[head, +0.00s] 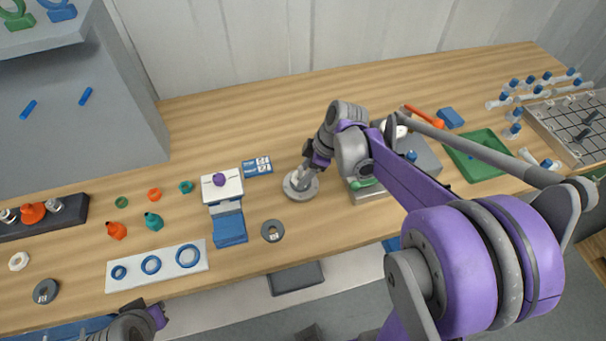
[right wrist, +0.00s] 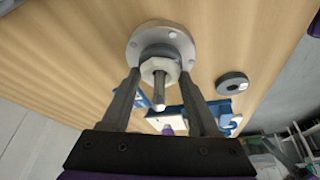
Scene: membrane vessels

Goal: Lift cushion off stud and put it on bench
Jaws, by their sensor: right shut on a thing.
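A round grey flange (head: 297,190) with bolt holes sits on the wooden bench (head: 330,235); it also shows in the right wrist view (right wrist: 137,45). A threaded metal stud (right wrist: 159,92) stands out of its centre. A pale hexagonal piece (right wrist: 151,72) surrounds the stud; I take it as the cushion. My right gripper (right wrist: 160,75) has one finger on each side of this piece and is shut on it, over the flange. In the head view my right gripper (head: 305,172) hides most of it. My left gripper (head: 150,316) is partly in view at the bottom edge; its jaws are unclear.
A dark ring (head: 272,231) lies in front of the flange. A blue-and-white stand (head: 229,228) with a purple knob is to the left. A white board (head: 129,277) bears blue rings. A green tray (head: 476,160) and a grey block are to the right. Bare wood lies behind the flange.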

